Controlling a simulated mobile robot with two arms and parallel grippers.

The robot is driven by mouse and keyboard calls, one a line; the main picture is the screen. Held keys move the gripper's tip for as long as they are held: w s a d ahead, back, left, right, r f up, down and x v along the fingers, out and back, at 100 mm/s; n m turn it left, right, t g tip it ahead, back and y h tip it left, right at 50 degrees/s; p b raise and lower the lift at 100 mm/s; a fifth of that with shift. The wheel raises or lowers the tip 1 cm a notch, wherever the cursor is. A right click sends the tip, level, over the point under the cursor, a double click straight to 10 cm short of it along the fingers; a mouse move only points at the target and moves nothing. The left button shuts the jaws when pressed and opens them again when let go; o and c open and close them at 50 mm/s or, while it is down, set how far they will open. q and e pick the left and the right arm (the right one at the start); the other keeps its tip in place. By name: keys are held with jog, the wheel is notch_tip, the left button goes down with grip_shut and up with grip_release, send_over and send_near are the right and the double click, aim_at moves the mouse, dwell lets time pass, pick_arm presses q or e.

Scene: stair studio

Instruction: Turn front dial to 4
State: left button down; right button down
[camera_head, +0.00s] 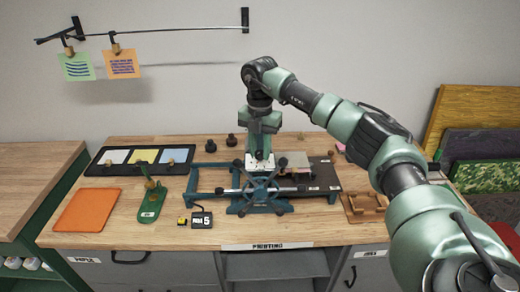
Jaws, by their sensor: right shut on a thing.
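A blue-green press (192,184) stands in the middle of the wooden table, with a spoked wheel (262,192) at its front. My right gripper (260,168) points down over the press, right behind the wheel. Its jaws are shut on a small part there, which seems to be the front dial; the gripper mostly hides it, so its setting cannot be read. A small dark sign (202,220) in front of the press shows a 5. My left gripper is not in view.
An orange mat (86,210), a green stand (150,200) and a tray of coloured cards (107,169) lie to the left. A wooden holder (363,207) lies on the right. Two dark knobs (231,140) (211,146) stand behind the press. Notes hang from a wall rail (150,31).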

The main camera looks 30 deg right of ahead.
jog(key=m, duration=0.3)
jog(key=shift+m, duration=2.3)
jog(key=c, duration=1.1)
grip_release()
